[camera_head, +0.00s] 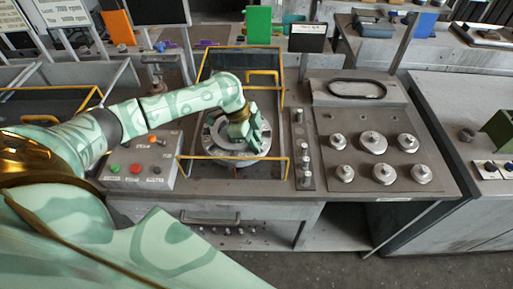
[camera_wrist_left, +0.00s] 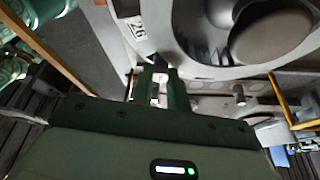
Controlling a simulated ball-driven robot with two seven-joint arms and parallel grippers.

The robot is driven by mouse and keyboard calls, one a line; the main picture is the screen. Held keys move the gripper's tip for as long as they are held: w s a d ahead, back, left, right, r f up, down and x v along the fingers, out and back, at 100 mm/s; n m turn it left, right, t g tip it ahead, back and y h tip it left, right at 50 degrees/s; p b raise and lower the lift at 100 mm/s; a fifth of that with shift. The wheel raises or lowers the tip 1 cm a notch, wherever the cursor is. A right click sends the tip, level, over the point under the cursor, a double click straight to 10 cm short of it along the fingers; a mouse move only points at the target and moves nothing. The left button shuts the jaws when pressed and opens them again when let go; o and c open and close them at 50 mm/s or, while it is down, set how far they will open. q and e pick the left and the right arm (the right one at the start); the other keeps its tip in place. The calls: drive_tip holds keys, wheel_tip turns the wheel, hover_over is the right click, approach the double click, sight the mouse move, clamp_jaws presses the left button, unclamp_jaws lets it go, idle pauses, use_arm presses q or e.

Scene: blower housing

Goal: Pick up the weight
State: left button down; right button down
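Several silver knobbed weights stand on the grey panel at the right of the bench, including a large middle one (camera_head: 373,142) and one at the front right (camera_head: 421,174). A narrow strip (camera_head: 304,183) of smaller knobbed weights lies left of them. My left gripper (camera_head: 258,138) is over the round grey housing (camera_head: 215,141), left of the weights and apart from the panel. In the left wrist view its fingers (camera_wrist_left: 160,88) are close together with a small pale patch between them. I cannot tell whether they hold anything. My right gripper is not in view.
A yellow wire frame (camera_head: 283,95) stands around the housing. A control box (camera_head: 145,165) with red and green buttons is to the left. A black oval ring (camera_head: 357,81) lies behind the weights. Green (camera_head: 258,25) and black panels stand at the back.

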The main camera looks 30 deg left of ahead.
use_arm(q)
drive_tip(key=shift+r, duration=0.1)
drive_tip(key=shift+r, duration=0.3)
wheel_tip(320, 180, up, 2)
drive_tip(key=shift+r+p, duration=0.15)
drive_tip(key=shift+p, duration=0.3)
drive_tip(key=s+r+p, duration=1)
drive_tip(key=s+r, duration=0.4)
drive_tip(key=r, duration=0.1)
drive_tip(key=shift+d, duration=0.3)
